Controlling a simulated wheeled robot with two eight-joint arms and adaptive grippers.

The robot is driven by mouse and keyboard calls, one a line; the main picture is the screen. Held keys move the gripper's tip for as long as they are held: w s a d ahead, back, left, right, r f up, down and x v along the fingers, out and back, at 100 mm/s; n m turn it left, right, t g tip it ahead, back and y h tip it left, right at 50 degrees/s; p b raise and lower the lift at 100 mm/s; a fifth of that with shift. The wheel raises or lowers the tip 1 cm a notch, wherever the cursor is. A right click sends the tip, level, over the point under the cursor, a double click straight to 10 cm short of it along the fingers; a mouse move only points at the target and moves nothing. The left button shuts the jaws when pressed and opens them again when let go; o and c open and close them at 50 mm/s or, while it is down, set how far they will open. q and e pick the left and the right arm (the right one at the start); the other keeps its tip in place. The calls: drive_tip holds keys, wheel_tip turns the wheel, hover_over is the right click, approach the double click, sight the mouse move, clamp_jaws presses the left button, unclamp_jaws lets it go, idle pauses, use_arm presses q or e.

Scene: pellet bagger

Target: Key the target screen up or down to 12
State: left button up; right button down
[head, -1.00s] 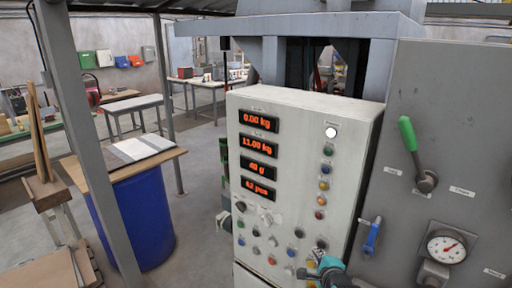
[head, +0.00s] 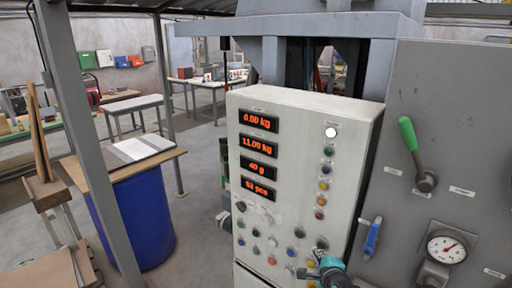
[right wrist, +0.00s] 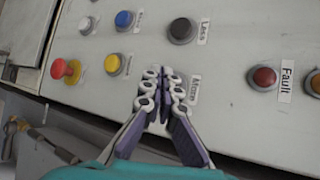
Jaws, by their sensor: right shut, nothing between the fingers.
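The white control panel (head: 285,190) carries a stack of orange-lit screens. The top one (head: 258,120) appears to read 0.00 kg, and the second screen (head: 258,146) about 11.00 kg. My right gripper (right wrist: 160,88), with purple fingers, is shut and empty. In the right wrist view its fingertips are over the spot beside a label that seems to read "More" (right wrist: 193,90), hiding the button there. I cannot tell whether they touch it. A dark button labelled "Less" (right wrist: 181,30) is just beyond. The right gripper also shows low on the panel in the head view (head: 303,273). My left gripper is out of view.
Other panel buttons are close by: yellow (right wrist: 116,64), blue (right wrist: 124,20) and a red knob (right wrist: 68,71). A dark red button labelled "Fault" (right wrist: 263,78) is to the right. A grey cabinet with a green-handled lever (head: 408,133) and a gauge (head: 446,247) stands right.

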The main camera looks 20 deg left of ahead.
drive_tip(key=shift+w+d, duration=0.1)
drive_tip(key=shift+w, duration=0.05)
drive_tip(key=shift+w+d, duration=0.1)
drive_tip(key=shift+w, duration=0.15)
drive_tip(key=shift+w+d, duration=0.1)
drive_tip(key=shift+w, duration=0.2)
idle(0.5)
drive_tip(key=shift+s, duration=0.1)
drive_tip(key=shift+s+a, duration=0.3)
drive_tip(key=shift+s, duration=0.35)
drive_tip(key=s, duration=0.1)
drive_tip(key=s+a, duration=0.1)
drive_tip(key=s, duration=0.1)
drive_tip(key=s+a, duration=0.1)
drive_tip(key=s, duration=0.1)
drive_tip(key=shift+s+a, duration=0.15)
drive_tip(key=shift+s, duration=0.1)
idle(1.5)
